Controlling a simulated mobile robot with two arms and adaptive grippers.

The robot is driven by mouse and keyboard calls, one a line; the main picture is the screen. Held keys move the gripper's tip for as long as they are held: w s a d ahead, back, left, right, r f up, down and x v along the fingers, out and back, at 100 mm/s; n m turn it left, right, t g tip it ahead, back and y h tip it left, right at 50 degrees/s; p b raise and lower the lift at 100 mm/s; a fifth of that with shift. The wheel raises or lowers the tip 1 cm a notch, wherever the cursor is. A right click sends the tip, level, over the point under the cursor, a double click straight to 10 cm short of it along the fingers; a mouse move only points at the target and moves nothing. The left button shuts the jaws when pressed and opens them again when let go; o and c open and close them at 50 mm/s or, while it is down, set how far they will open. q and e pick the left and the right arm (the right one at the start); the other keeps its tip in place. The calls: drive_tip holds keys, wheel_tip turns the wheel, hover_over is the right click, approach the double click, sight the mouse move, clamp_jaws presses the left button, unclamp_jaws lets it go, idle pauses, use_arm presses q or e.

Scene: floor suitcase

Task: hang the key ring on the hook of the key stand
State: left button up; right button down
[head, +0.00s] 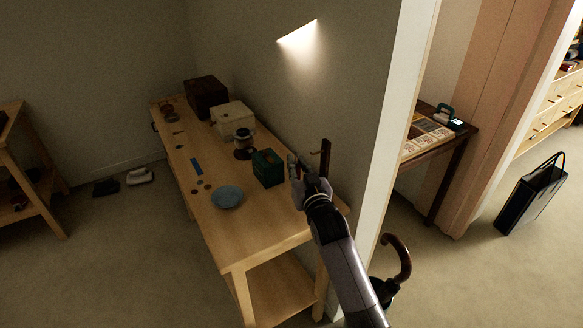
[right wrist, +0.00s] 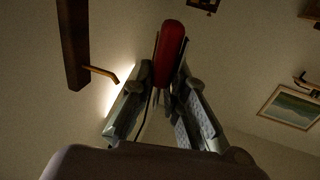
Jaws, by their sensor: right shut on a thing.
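My right gripper (head: 295,166) is raised over the near right end of the wooden table. In the right wrist view its fingers (right wrist: 168,88) are shut on the key ring, whose red fob (right wrist: 170,50) sticks out past the fingertips. The ring and keys are mostly hidden between the fingers. The key stand's dark post (head: 325,158) stands just right of the gripper. In the right wrist view the post (right wrist: 73,42) is at upper left, and its brown hook (right wrist: 102,74) points toward the gripper. The fob and hook look apart. My left gripper is not in view.
On the table (head: 225,236) are a green box (head: 268,168), a blue dish (head: 227,197), a dark jar (head: 243,144), a cream box (head: 233,118) and a brown box (head: 205,97). A wall edge (head: 392,150) rises to the right. A curved cane handle (head: 402,262) stands below.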

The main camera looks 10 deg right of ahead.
drive_tip(key=w+d+f+b, duration=0.1)
drive_tip(key=d, duration=0.5)
drive_tip(key=shift+w+f, duration=0.15)
drive_tip(key=shift+w, duration=0.25)
idle(0.4)
idle(0.4)
drive_tip(key=c, duration=1.5)
unclamp_jaws()
drive_tip(key=shift+a, duration=0.1)
